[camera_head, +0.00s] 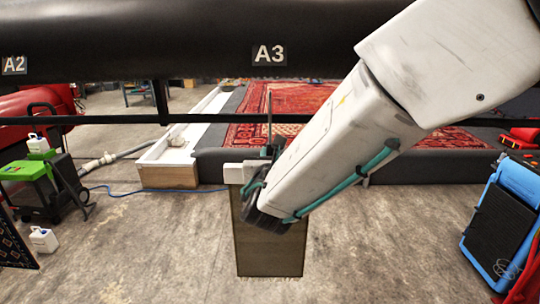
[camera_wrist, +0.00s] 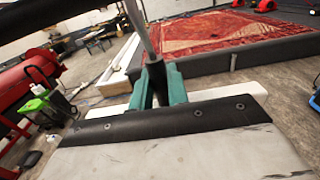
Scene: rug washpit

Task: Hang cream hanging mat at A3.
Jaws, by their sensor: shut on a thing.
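The hanging mat (camera_head: 270,245) hangs straight down below my gripper in the head view. My gripper (camera_wrist: 158,86) is shut on the dark stem above that bar, with a teal finger on each side. A thin grey hook rod rises from the stem and crosses the thin black rail (camera_head: 200,119) in the head view; I cannot tell whether they touch. The A3 label (camera_head: 268,54) is on the thick black beam (camera_head: 190,40), above the rod. My forearm hides the mat's upper right.
Behind stands a dark grey platform with red patterned rugs (camera_head: 300,97). A white trough (camera_head: 190,140) is beside it. A green-topped machine (camera_head: 40,175) and white jugs are at left, a blue-framed panel (camera_head: 500,220) at right. The A2 label (camera_head: 14,65) is at far left. Floor around the mat is clear.

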